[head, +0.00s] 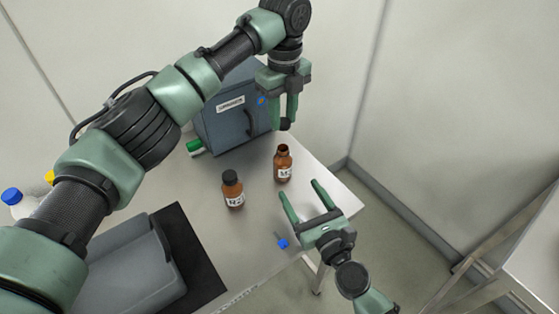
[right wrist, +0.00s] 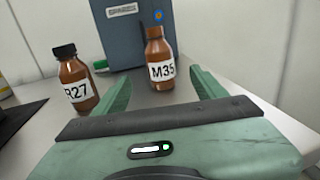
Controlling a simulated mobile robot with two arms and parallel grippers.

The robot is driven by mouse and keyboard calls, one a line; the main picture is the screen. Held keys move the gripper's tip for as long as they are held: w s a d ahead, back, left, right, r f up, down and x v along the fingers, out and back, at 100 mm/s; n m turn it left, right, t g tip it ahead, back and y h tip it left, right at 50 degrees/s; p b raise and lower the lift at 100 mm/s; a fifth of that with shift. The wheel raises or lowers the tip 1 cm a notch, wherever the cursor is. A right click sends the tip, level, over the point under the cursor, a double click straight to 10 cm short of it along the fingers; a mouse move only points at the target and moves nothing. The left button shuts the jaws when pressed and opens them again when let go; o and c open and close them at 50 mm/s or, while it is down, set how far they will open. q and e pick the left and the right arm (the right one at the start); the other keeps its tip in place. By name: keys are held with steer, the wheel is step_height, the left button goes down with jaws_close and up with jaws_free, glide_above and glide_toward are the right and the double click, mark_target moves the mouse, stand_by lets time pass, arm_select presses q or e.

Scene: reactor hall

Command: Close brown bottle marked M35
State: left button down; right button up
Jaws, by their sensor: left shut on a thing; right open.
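The brown bottle marked M35 (head: 283,165) stands upright and uncapped near the table's right edge. Its label reads clearly in the right wrist view (right wrist: 160,66). My left gripper (head: 286,112) is above the bottle, shut on a black cap (head: 286,125), which hangs apart from the bottle's mouth. My right gripper (head: 301,190) is open and empty, in front of the bottle with its fingers pointing toward it. In the right wrist view the bottle shows between the fingertips, beyond them.
A capped brown bottle marked R27 (head: 233,190) stands left of M35. A blue-grey cabinet (head: 225,122) is behind, with a green item (head: 195,146) beside it. A grey bin (head: 125,270) sits on a black mat (head: 195,255). A small blue item (head: 282,243) lies at the front edge.

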mark_target(282, 162)
steer(key=shift+s, duration=0.1)
steer(key=x, duration=1.2)
jaws_close()
